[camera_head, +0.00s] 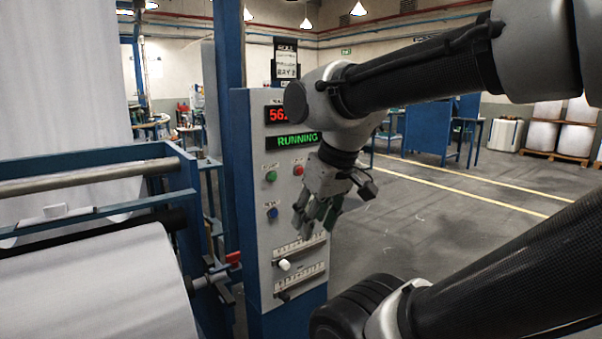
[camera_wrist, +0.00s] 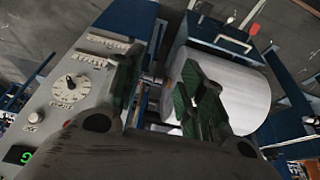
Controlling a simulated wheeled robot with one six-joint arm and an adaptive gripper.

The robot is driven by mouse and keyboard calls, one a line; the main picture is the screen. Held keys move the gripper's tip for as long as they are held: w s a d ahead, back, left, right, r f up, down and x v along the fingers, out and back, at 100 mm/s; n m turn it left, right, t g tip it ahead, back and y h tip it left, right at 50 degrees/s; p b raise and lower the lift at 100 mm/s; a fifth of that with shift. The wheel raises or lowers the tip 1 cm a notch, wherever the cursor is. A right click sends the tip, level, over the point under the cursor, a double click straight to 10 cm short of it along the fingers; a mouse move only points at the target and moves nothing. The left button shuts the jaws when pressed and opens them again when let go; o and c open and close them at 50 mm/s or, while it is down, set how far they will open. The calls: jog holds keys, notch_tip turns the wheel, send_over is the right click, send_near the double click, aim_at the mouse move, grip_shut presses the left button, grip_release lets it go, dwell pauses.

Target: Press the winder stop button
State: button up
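The control panel (camera_head: 259,240) stands in the middle of the head view, with a red number display and a green RUNNING display. A red button (camera_head: 297,169), probably the stop button, sits below RUNNING, right of a green button (camera_head: 271,176); its small label is not readable. My gripper (camera_head: 316,220) hangs in front of the panel's right side, below and right of the red button, apart from it. In the wrist view its two fingers (camera_wrist: 163,66) are spread and empty.
A blue button (camera_head: 272,213) and two slider scales sit lower on the panel. A dial knob (camera_wrist: 70,90) shows in the wrist view. A white fabric roll (camera_head: 110,285) and blue frame stand at left. The floor at right is open.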

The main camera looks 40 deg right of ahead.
grip_shut()
dwell(1.4)
